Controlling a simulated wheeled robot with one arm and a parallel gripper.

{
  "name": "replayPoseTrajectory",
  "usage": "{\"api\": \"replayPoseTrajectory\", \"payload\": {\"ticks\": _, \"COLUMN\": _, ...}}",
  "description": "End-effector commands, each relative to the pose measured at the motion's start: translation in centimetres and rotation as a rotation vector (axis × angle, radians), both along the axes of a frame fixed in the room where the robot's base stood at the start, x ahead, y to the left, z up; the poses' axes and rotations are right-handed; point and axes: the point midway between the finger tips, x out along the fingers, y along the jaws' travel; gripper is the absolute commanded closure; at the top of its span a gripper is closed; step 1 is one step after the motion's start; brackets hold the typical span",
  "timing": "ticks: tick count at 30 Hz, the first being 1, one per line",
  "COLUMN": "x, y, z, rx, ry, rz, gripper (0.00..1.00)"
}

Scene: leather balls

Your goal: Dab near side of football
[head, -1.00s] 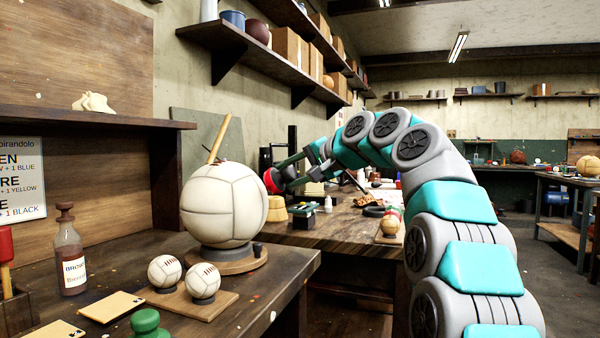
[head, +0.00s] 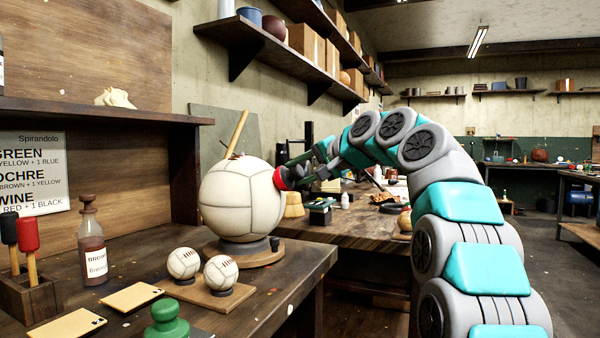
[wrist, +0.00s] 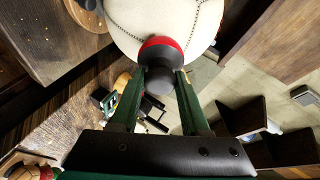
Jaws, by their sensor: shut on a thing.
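The football (head: 238,200) is a large cream leather ball on a dark cup with a round wooden base, at the bench's right end. It fills the top of the wrist view (wrist: 160,15). My gripper (head: 303,178) is at the ball's right side in the head view. In the wrist view my gripper (wrist: 160,88) is shut on a dark-handled dabber (wrist: 160,58) with a red rim. The dabber (head: 282,178) meets the ball's right edge in the head view and overlaps it in the wrist view. Its tip is hidden, so firm contact is hard to tell.
Two small white balls (head: 221,273) sit on a wooden board in front. A brown bottle (head: 91,245), cards (head: 130,297), a green knob (head: 167,318) and a red-topped tool (head: 28,240) stand left and front. A second bench (head: 370,225) is behind my arm.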

Motion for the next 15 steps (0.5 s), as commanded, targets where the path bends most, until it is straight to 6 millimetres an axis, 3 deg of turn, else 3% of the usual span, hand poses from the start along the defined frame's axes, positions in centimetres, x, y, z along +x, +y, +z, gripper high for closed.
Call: {"api": "replayPoseTrajectory", "payload": {"ticks": 15, "x": 0.15, "y": 0.44, "z": -0.17, "rx": 0.001, "ry": -0.001, "rz": 0.000, "gripper": 0.99}}
